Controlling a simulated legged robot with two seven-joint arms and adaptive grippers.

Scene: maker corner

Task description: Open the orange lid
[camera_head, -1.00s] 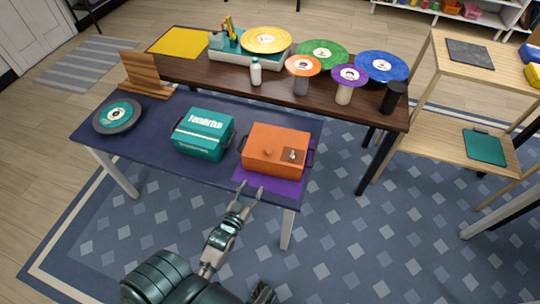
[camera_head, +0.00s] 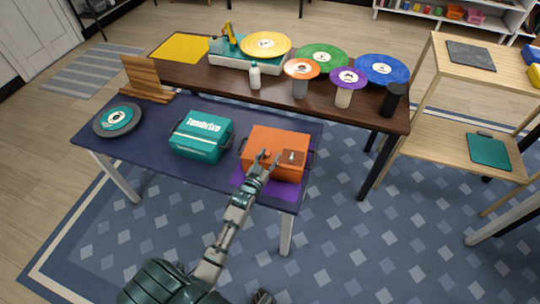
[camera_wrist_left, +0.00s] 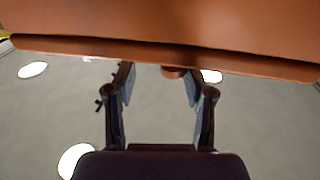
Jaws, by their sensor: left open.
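The orange box with its orange lid (camera_head: 285,137) stands on the front table, and the lid looks shut.
A teal box (camera_head: 202,137) stands just left of the orange box. A purple mat (camera_head: 252,183) lies under the orange box. A dark record (camera_head: 117,119) lies at the table's left end. The dark wooden table (camera_head: 190,75) behind holds several coloured discs and bottles.

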